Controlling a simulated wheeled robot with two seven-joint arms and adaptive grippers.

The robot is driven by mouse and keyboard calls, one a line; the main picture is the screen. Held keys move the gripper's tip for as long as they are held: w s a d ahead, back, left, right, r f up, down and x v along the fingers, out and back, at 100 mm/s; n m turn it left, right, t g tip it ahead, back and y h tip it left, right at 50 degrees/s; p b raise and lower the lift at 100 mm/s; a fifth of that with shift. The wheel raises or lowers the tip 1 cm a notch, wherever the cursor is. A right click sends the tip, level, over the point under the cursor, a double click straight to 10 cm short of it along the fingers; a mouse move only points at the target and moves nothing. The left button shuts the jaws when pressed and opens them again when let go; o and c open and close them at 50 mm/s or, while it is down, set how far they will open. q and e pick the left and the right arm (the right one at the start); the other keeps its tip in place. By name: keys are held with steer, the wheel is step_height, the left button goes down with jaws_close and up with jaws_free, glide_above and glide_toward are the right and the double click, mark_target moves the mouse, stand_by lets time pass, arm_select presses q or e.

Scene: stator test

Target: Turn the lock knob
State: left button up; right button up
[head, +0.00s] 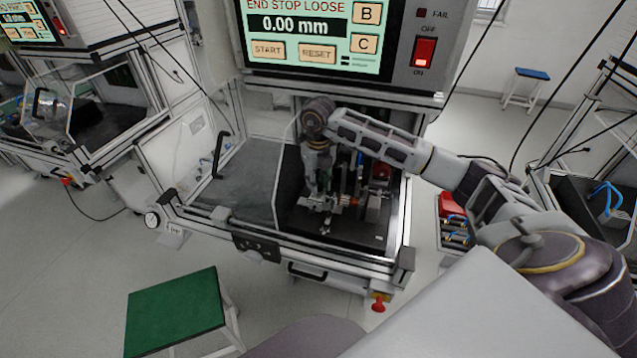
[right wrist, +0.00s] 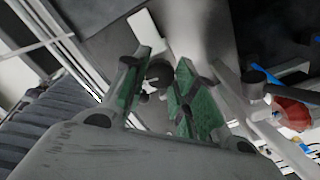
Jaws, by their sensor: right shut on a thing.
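The lock knob (right wrist: 160,71) is a small dark round piece, seen between the green-padded fingers of my right gripper (right wrist: 157,85) in the right wrist view. My right gripper (head: 318,188) also shows in the head view, reaching down into the test station over the fixture (head: 328,203). It is shut on the knob, with a pad on each side. The knob itself is too small and covered to make out in the head view. How far it is turned cannot be told. My left gripper is not in view.
Above the station, a screen (head: 310,28) reads "END STOP LOOSE" and 0.00 mm, beside a red switch (head: 424,52). Metal frame rails and a clear side panel enclose the work area. A green-topped stool (head: 175,308) stands at the front left, and a red bin (head: 452,205) at the right.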

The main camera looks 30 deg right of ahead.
steer(key=shift+m, duration=1.1)
steer(key=m, duration=0.3)
steer(key=shift+m, duration=0.3)
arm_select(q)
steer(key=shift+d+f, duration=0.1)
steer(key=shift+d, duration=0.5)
arm_select(e)
steer(key=shift+m, duration=0.3)
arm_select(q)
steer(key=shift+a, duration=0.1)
arm_select(e)
steer(key=o, duration=1)
steer(key=shift+o, duration=0.2)
steer(key=shift+r, duration=0.45)
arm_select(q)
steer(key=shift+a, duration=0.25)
arm_select(e)
step_height(320, 180, up, 11)
